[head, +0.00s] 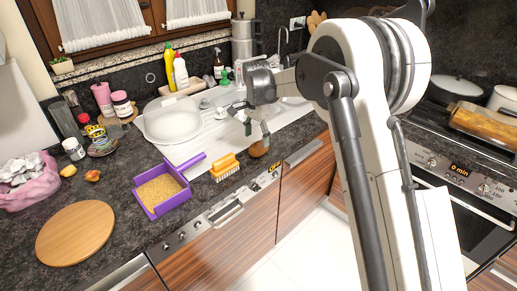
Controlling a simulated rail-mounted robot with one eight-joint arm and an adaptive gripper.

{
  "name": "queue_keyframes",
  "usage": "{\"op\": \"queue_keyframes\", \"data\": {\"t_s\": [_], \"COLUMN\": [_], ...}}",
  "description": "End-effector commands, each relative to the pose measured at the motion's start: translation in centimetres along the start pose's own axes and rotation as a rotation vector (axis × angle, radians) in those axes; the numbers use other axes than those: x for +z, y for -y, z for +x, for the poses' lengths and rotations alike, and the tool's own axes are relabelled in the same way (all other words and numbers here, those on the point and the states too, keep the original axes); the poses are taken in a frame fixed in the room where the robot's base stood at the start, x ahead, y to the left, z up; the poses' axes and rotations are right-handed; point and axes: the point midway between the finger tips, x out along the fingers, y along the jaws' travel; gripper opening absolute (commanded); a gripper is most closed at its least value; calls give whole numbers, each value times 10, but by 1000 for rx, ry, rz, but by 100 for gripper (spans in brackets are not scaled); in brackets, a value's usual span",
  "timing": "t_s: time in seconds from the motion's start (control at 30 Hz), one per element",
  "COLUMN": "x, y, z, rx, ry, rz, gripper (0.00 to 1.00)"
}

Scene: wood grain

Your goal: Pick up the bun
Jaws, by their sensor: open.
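The bun (258,149) looks like a small brown rounded lump at the front edge of the dark countertop (130,215), right of the orange brush. My gripper (257,131) hangs just above the bun, with its fingers pointing down. The gripper is open, and one fingertip reaches close to the top of the bun. I cannot tell whether it touches the bun. My arm comes in from the right and hides part of the counter behind it.
An orange brush (224,167) and a purple tray (161,190) with grainy contents lie left of the bun. A round wooden board (76,232) lies at the left. The counter drops off just in front of the bun.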

Motion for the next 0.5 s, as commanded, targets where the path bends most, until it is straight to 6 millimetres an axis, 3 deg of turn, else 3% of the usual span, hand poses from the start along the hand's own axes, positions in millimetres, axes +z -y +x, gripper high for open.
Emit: {"op": "queue_keyframes", "data": {"t_s": [0.3,0.5], "x": [-6,-6], "y": [-3,-3], "z": [40,46], "rx": [0,0], "ry": [0,0], "rz": [0,0], "gripper": [63,63]}}
